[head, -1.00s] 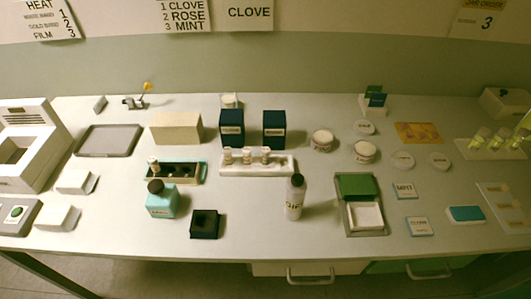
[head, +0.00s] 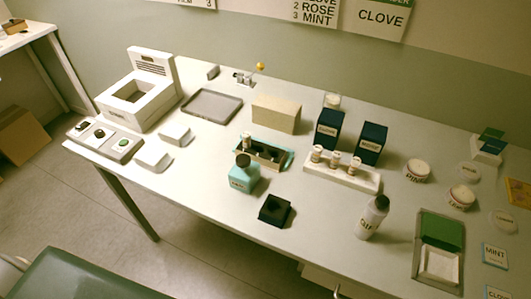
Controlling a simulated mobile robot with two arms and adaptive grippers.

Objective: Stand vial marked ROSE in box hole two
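Three small vials with pale caps stand in a white rack: a left one (head: 316,154), a middle one (head: 335,160) and a right one (head: 354,166). Their labels are too small to read, so I cannot tell which is ROSE. The white rack (head: 368,184) is right of the table's middle. To its left is the teal-edged dark box (head: 285,164) with holes. One vial (head: 246,141) stands upright at the box's left end; the other holes look empty. Neither of my grippers is in view.
A teal bottle (head: 244,176) and a black open box (head: 274,210) stand in front of the holed box. A wall sign (head: 316,12) lists ROSE as 2.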

